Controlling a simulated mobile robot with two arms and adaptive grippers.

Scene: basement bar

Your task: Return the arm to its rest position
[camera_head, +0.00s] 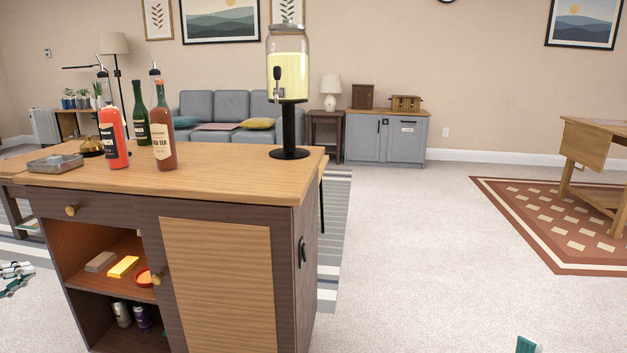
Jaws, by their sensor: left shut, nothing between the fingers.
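My left gripper (22,270) shows at the left edge, low in the head view, over the floor to the left of the bar cabinet (255,189). It is shut with nothing in it, and apart from the cabinet. Most of my left arm is out of the picture. Of my right arm only a small teal and white piece (527,345) shows at the bottom edge, right of the middle, over bare carpet; its fingers cannot be made out.
On the cabinet top stand a red bottle (114,140), a brown-red bottle (164,138), a green bottle (141,118), a grey tray (55,164) and a drink dispenser (288,75). Its open shelves hold small items. Carpet to the right is clear up to a wooden desk (590,150).

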